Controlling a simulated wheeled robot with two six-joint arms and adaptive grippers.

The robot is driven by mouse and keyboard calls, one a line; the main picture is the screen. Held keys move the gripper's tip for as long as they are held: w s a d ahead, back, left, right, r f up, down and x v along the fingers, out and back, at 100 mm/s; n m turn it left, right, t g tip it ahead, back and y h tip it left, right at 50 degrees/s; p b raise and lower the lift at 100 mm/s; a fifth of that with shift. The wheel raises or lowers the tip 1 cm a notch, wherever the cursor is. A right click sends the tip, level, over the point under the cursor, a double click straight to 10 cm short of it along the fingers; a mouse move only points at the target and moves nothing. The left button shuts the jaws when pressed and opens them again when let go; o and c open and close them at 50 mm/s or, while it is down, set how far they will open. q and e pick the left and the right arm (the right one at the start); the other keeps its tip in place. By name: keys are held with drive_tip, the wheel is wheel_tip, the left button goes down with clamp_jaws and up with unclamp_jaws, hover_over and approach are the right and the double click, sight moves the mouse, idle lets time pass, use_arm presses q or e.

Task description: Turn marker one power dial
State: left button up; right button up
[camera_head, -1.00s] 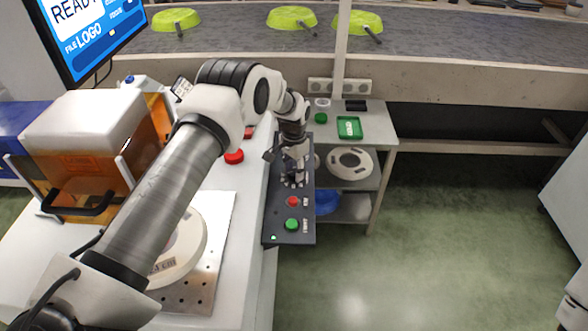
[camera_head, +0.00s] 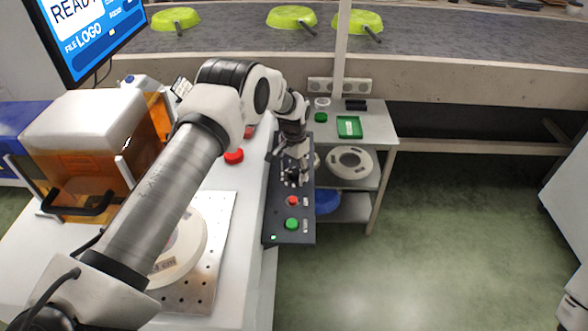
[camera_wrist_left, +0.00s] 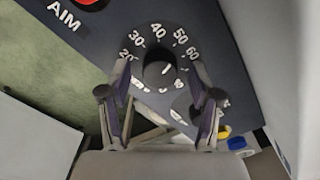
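The power dial (camera_wrist_left: 159,74) is a round black knob with a white pointer line, ringed by white numbers on the dark control panel (camera_head: 278,215). My right gripper is not in view.
A red button (camera_head: 292,201) and a green button (camera_head: 292,224) sit on the panel in front of the gripper. The marker machine (camera_head: 85,135) and a screen (camera_head: 95,35) are at left. A shelf cart (camera_head: 375,135) stands behind right; the floor at right is clear.

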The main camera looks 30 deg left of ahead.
sight(294, 171)
use_arm(q)
wheel_tip(294, 171, up, 12)
idle(0.5)
